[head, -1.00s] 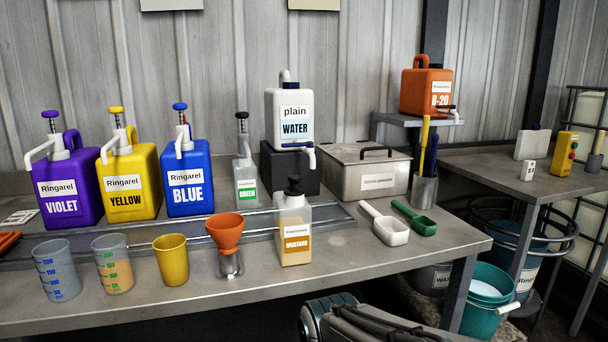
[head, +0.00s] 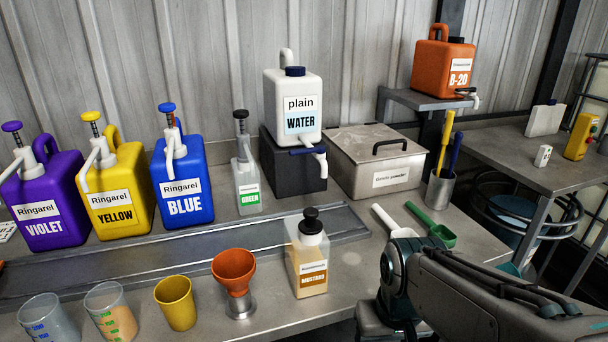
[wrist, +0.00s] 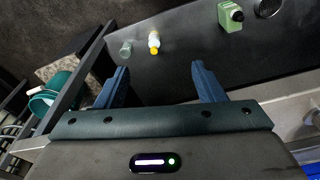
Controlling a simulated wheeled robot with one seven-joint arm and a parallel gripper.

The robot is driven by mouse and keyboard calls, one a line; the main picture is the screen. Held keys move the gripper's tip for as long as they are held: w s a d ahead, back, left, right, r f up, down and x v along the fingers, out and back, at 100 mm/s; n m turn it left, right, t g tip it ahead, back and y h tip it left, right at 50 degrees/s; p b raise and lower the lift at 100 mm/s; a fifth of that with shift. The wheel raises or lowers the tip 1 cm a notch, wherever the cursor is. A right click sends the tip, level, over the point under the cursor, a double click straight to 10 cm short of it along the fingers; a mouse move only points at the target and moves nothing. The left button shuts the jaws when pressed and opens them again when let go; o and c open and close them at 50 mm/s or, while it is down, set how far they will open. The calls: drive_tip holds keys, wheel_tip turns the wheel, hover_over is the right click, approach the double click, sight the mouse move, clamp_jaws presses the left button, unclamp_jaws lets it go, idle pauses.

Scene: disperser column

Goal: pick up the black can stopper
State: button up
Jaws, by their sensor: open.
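I cannot tell for sure which dark cap is the black can stopper. In the head view, a black knobbed top (head: 311,219) sits upright on the clear mustard bottle (head: 310,270), and the white water can (head: 293,105) has a dark blue cap (head: 295,71). The gripper is outside the head view; only my arm shows at lower right.
A teal bucket (wrist: 50,102) is at left. In the head view, a funnel (head: 233,270), scoops and a metal box (head: 375,165) crowd the bench.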

wheel_tip(320, 180, up, 15)
drive_tip(key=p, duration=1.1)
wheel_tip(320, 180, up, 16)
drive_tip(key=m+g+p, duration=0.2)
drive_tip(key=p, duration=0.5)
hover_over(311, 211)
drive_tip(key=f, duration=0.3)
drive_tip(key=f+p, duration=0.1)
drive_tip(key=f, duration=0.3)
drive_tip(key=shift+w+f, duration=0.2)
drive_tip(key=shift+f, duration=0.05)
drive_tip(key=shift+s+f+p, duration=0.2)
drive_tip(key=shift+f+p, duration=0.55)
drive_tip(key=shift+f, duration=1.95)
drive_tip(key=c, duration=1.1)
